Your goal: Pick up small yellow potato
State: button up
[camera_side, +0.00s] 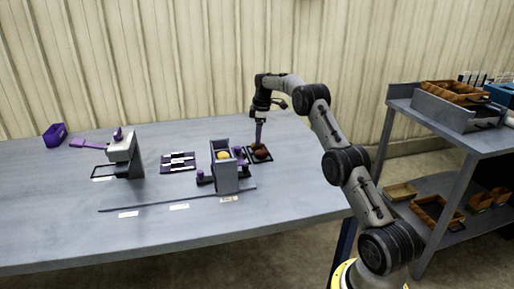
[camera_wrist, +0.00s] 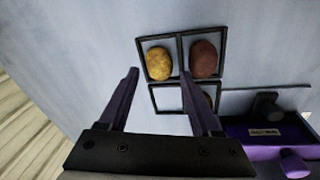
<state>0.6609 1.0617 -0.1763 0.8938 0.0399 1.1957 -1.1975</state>
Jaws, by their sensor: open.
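In the wrist view a yellow potato (camera_wrist: 159,63) lies in the upper left cell of a dark-framed tray (camera_wrist: 178,84). A red-brown potato (camera_wrist: 203,59) lies in the cell to its right. A third potato, dark, is mostly hidden behind my right finger in the lower right cell; the lower left cell looks empty. My gripper (camera_wrist: 160,80) is open, its purple fingers apart with nothing between them. In the side view my gripper (camera_side: 258,143) points down just above the tray (camera_side: 270,158). Another yellow potato (camera_side: 222,155) shows in the grey grader.
The grey grader (camera_side: 224,180) with purple parts stands just left of the tray. The table (camera_side: 300,190) is clear right of the tray.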

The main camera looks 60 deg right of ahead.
jog(key=f, duration=0.3)
jog(key=shift+w+d, duration=0.15)
jog(key=shift+w, duration=0.05)
jog(key=shift+r, duration=0.1)
grip_shut()
